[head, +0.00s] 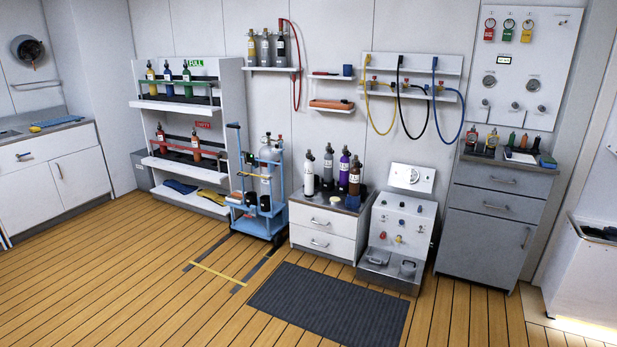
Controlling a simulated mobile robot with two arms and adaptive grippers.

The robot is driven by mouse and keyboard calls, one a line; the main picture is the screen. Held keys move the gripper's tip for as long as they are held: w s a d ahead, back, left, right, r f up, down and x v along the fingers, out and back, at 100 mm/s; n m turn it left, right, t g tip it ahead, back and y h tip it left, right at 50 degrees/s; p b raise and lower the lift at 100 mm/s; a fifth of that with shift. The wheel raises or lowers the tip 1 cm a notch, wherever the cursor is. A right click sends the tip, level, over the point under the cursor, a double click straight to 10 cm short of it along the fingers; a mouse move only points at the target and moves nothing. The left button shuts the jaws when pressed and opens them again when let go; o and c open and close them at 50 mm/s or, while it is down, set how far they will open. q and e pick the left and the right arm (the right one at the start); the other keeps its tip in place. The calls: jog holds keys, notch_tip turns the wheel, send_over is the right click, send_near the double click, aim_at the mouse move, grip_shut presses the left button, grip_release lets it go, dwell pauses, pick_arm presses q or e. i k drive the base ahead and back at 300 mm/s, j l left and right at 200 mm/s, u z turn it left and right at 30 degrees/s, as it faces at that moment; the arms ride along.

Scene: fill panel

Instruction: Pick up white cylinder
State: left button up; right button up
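A white cylinder (309,174) with a dark valve top stands upright on the low white drawer cabinet (322,226) in the middle of the head view. It is the leftmost in a group there. Beside it to the right stand a purple cylinder (344,168) and a brown cylinder (355,177). Another cylinder (328,166) with a pale label stands close by. Neither of my grippers shows in the head view.
A blue cart (262,222) with cylinders stands left of the cabinet. A panel unit (396,235) with gauge and knobs stands right. A dark mat (328,305) lies in front. The wooden floor (110,290) at left is clear.

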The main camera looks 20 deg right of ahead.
aim_at(308, 165)
jog(key=i+l+z, duration=0.1)
jog(key=i+z, duration=0.35)
jog(key=i, duration=2.1)
